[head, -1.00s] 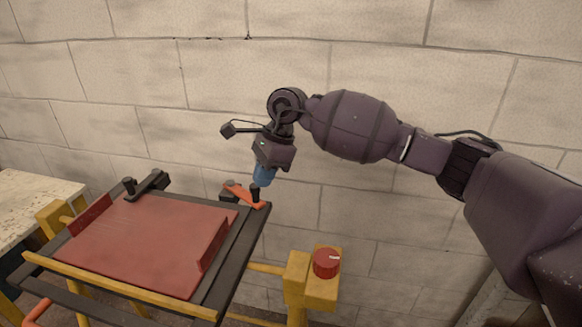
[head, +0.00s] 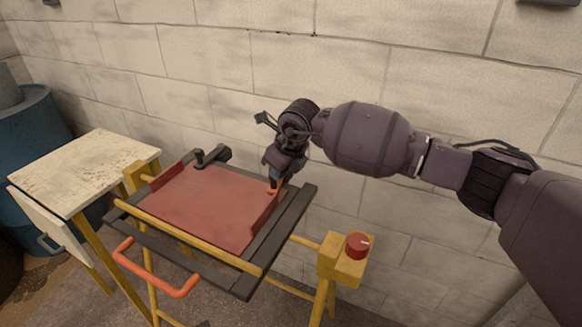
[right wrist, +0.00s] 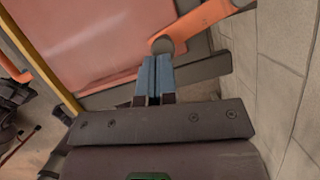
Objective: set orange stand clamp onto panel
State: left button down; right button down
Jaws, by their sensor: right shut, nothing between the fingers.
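The red panel (head: 205,205) lies in the dark frame on the yellow stand and fills the upper left of the right wrist view (right wrist: 95,35). The orange stand clamp (right wrist: 198,24) is an arm with a rounded end at the panel's edge in that view. My left gripper is not in view.
A dark clamp with a knob (head: 199,156) sits at the frame's back left. A red knob (head: 357,245) tops the yellow post at right. An orange handle (head: 150,272) juts out in front. A pale table (head: 85,165) stands left, and a block wall (head: 400,60) rises close behind.

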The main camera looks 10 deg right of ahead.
jog(key=shift+w+a, duration=0.1)
jog(key=shift+a, duration=0.3)
jog(key=shift+w+a, duration=0.1)
jog(key=shift+a, duration=0.05)
dwell(0.4)
